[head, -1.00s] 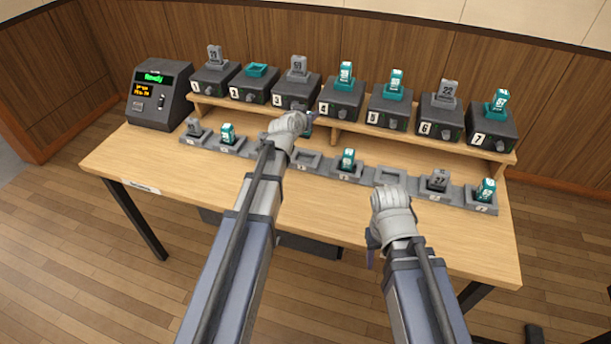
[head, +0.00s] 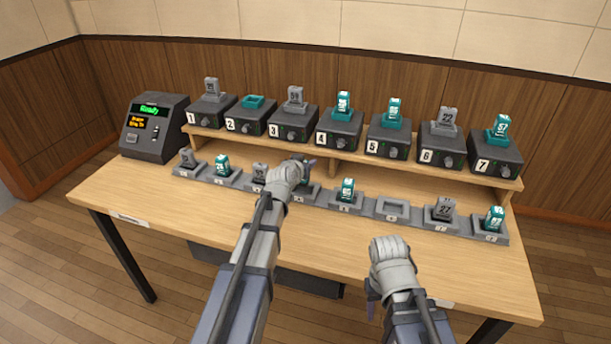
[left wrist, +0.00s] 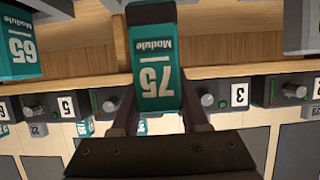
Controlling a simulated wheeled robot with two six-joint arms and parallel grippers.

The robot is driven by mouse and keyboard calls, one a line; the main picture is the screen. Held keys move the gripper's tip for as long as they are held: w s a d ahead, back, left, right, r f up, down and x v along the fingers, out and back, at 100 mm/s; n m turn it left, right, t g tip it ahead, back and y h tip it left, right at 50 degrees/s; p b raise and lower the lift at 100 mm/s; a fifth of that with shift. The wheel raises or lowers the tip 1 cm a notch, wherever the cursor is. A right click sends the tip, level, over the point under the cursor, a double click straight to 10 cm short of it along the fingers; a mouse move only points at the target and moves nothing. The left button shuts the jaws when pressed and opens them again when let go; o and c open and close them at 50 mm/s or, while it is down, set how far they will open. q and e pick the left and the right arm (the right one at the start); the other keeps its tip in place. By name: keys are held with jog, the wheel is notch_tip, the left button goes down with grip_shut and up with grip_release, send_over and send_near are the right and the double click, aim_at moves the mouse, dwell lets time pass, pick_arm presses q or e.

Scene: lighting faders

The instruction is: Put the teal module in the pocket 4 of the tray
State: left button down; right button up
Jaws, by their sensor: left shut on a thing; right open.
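The teal module marked 75 (left wrist: 157,72) is between the fingers of my left gripper (left wrist: 160,118), which is shut on it. In the head view my left gripper (head: 302,166) is over the fourth pocket from the left in the tray row (head: 299,197), and a little teal shows below it. The module is at or just above that pocket; the hand hides whether it is seated. In the left wrist view a dark grey piece (left wrist: 150,12) adjoins the module's lower end. My right gripper (head: 373,291) is open and empty in front of the table.
A teal module (head: 347,189) stands in the pocket right of my left gripper, and a grey module (head: 259,172) stands left of it. An empty pocket (head: 393,208) lies further right. Numbered fader boxes (head: 340,130) stand on the shelf behind. A console (head: 153,125) is at left.

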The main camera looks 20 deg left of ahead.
pick_arm(q)
jog(key=shift+f+b, duration=1.65)
jog(key=shift+f, duration=0.15)
jog(key=shift+f, duration=0.2)
jog(key=shift+c, duration=2.1)
grip_release()
jog(key=shift+r, duration=0.2)
jog(key=shift+s+r, duration=0.15)
jog(key=shift+s, duration=0.05)
jog(key=p+v, duration=0.4)
jog(key=v, duration=0.7)
jog(key=shift+s+p, duration=0.25)
jog(key=shift+p, duration=0.05)
